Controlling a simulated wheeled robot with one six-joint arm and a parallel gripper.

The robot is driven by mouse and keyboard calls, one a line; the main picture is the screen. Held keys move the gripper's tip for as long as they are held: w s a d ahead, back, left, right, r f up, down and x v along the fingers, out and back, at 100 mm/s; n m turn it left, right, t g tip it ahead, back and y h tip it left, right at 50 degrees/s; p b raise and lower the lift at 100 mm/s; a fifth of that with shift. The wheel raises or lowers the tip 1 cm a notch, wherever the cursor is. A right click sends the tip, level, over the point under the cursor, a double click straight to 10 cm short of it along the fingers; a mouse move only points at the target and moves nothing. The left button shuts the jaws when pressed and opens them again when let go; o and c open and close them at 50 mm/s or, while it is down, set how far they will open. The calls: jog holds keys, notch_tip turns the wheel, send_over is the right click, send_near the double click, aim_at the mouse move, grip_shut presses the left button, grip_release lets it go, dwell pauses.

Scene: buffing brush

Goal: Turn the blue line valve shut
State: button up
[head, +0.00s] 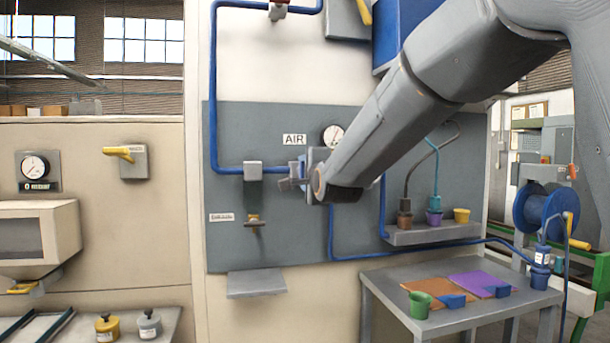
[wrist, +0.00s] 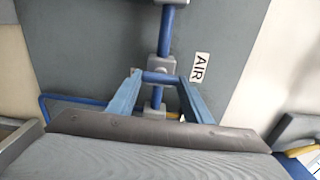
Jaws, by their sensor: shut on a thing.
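The blue pipe (head: 228,170) runs along the grey wall panel beside the AIR sign (head: 294,140). In the wrist view the pipe (wrist: 165,35) enters a grey valve body (wrist: 165,69). A short blue handle (wrist: 160,77) lies across the pipe's line there. My gripper (head: 296,176) is at this valve, its fingers on either side of the handle in the wrist view (wrist: 160,80), shut on it. In the head view my arm and gripper hide most of the valve.
A round gauge (head: 333,135) sits just behind my arm. A small shelf (head: 432,234) with several pots and a table (head: 465,318) with coloured mats stand to the right. A brass tap (head: 253,221) is below the pipe. A grey ledge (head: 256,283) juts out lower down.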

jog(key=o, duration=1.1)
jog(key=shift+c, duration=0.2)
jog(key=b+v, duration=0.1)
jog(key=v, duration=0.6)
jog(key=shift+s, duration=0.4)
jog(key=shift+d, duration=0.1)
